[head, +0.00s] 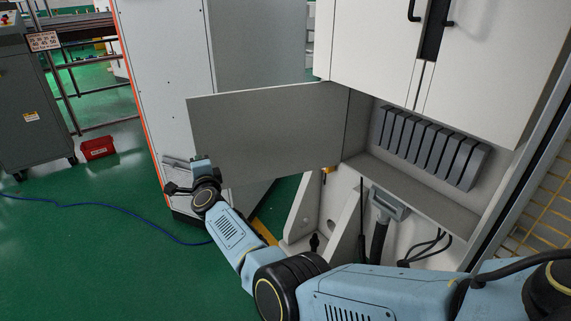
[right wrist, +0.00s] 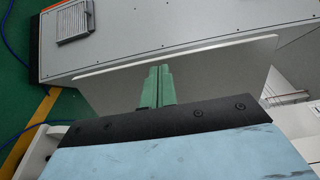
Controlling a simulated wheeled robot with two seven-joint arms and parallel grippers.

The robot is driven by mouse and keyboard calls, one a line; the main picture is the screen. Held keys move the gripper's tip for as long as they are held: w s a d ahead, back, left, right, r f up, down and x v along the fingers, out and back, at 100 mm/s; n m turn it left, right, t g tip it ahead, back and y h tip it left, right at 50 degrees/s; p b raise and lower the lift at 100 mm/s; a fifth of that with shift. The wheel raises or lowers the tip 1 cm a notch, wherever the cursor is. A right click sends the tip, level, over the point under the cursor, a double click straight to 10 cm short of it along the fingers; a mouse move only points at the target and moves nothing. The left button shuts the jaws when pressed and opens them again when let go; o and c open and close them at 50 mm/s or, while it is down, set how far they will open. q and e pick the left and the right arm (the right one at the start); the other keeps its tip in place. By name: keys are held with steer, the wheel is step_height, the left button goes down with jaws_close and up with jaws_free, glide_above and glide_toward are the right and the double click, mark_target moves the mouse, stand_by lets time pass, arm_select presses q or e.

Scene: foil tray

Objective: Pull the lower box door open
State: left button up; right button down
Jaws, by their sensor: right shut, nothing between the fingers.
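The lower box door (head: 265,130) is a flat grey panel, swung well out to the left from the cabinet opening, with its inner side facing the head camera. It also shows in the right wrist view (right wrist: 205,72) as a grey panel with a pale edge. My right gripper (head: 192,168) is at the door's lower free corner in the head view. In the right wrist view its green fingers (right wrist: 156,84) are together and empty, overlapping the panel. I cannot tell whether they touch it. My left gripper is not in view.
The open lower box holds a row of grey blocks (head: 430,145). Closed upper doors (head: 440,60) with black handles are above. A tall white cabinet (head: 170,80) stands behind the door. A red bin (head: 98,148) and a blue cable (head: 110,208) lie on the green floor at left.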

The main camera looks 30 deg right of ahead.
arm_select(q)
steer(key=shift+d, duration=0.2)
